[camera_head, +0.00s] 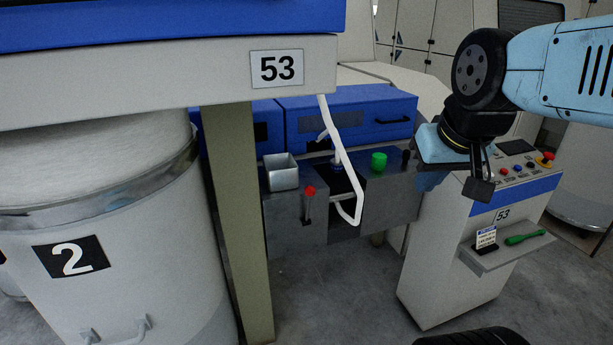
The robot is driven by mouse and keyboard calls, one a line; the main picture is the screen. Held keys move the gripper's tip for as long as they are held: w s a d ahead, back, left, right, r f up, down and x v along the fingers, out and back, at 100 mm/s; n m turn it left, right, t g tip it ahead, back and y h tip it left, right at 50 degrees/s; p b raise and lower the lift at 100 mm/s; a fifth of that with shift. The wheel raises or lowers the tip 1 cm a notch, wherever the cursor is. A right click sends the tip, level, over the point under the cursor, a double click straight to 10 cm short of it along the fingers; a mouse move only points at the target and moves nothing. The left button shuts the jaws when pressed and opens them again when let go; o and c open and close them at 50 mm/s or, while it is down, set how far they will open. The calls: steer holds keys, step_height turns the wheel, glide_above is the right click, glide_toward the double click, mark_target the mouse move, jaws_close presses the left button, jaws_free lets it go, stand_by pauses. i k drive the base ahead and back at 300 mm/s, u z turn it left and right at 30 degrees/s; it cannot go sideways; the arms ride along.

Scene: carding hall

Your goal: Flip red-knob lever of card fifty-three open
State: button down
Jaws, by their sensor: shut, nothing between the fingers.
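The red-knob lever (309,203) stands upright on the front of a grey metal panel (285,225), its red ball at the top and a slotted plate around its stem. The panel belongs to the machine marked 53 on a white sign (277,69). My gripper (478,188) hangs to the right of the panel, in front of the control console, with its fingers pointing down. It is shut and empty. It is well apart from the lever, to its right.
A white sliver strand (346,165) hangs in front of the panel. A grey square cup (281,172) and a green knob (378,161) sit on the panel top. A post (240,220) and can 2 (110,290) stand left. The console (455,265) stands right; floor between is clear.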

mark_target(309, 190)
steer(key=u, duration=0.05)
steer(key=i, duration=0.9)
steer(key=z, duration=0.1)
